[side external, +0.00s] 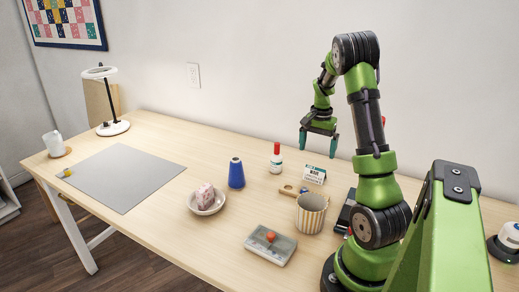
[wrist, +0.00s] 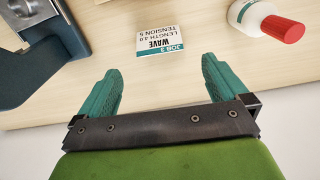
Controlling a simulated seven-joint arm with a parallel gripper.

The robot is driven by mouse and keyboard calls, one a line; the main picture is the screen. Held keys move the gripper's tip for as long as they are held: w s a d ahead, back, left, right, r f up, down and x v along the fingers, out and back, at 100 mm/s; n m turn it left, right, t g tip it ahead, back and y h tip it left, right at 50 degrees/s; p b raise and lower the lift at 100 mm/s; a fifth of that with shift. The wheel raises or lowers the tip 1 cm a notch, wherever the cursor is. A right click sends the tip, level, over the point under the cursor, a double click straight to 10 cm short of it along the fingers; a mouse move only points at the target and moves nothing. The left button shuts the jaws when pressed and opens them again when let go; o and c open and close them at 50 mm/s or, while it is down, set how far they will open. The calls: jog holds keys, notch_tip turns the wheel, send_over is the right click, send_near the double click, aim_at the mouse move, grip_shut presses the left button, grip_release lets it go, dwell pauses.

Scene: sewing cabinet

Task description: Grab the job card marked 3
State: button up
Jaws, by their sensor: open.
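The job card (side external: 313,174) stands on the table below my gripper, with a teal band and dark print on white. In the wrist view the card (wrist: 164,43) appears upside down and reads "JOB 3", "WAVE", "LENGTH 4.0", "TENSION 5". My gripper (side external: 318,143) is above the table, fingers pointing down, open and empty. In the wrist view its teal fingers (wrist: 160,68) are spread wide, with the card ahead between their lines and apart from them.
A white bottle with a red cap (side external: 276,160) stands left of the card; it also shows in the wrist view (wrist: 250,14). A dark teal object (wrist: 45,70) lies on the card's other side.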

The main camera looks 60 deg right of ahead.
aim_at(316, 168)
jog(key=f, duration=0.8)
jog(key=shift+s+d+f, duration=0.1)
jog(key=shift+d+f, duration=0.15)
jog(key=shift+f, duration=0.15)
jog(key=shift+c, duration=0.5)
